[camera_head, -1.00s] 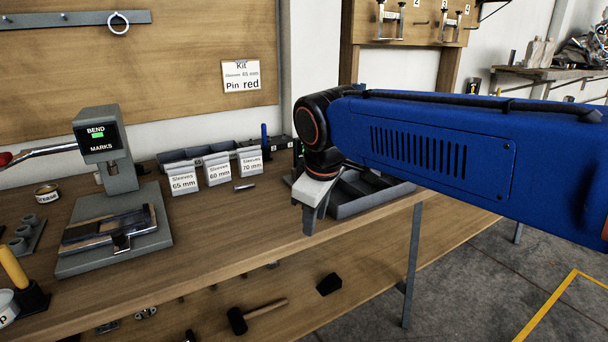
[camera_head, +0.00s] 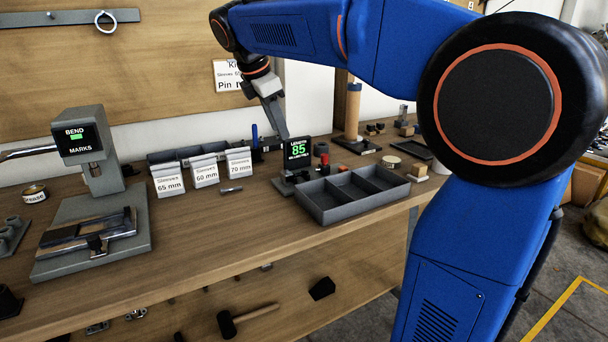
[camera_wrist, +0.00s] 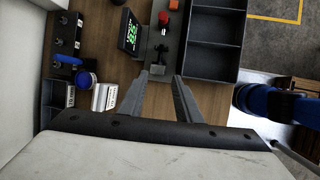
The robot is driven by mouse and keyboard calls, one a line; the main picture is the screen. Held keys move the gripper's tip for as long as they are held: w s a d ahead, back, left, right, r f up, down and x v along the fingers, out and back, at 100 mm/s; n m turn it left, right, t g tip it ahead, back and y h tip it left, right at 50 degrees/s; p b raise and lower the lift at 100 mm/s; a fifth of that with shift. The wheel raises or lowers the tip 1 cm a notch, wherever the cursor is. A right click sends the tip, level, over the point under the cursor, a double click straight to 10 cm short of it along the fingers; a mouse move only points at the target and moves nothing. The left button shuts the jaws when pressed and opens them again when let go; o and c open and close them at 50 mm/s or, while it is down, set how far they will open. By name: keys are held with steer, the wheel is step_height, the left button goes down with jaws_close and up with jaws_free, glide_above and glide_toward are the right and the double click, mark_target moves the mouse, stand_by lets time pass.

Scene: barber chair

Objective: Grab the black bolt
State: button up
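I cannot make out the black bolt for certain in either view. Small dark pieces (camera_head: 375,128) stand at the back right of the bench, too small to identify. My gripper (camera_head: 284,134) points down over the back of the bench, beside the length gauge (camera_head: 297,151) with its green "85" display. In the wrist view my gripper (camera_wrist: 163,76) has its two fingers apart with nothing held between them. The gauge (camera_wrist: 131,33) lies ahead of the fingers, with its dark metal parts near the tips.
A grey three-compartment tray (camera_head: 352,192) looks empty. Labelled sleeve bins (camera_head: 205,172) stand left of the gauge, with a small metal pin (camera_head: 231,189) before them. A bending press (camera_head: 95,215) stands at left. The front middle of the bench (camera_head: 220,240) is clear.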

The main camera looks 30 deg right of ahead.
mark_target(296, 175)
steer(key=x, duration=1.6)
steer(key=shift+w+d+f, duration=0.1)
steer(key=shift+d+f, duration=0.2)
jaws_close()
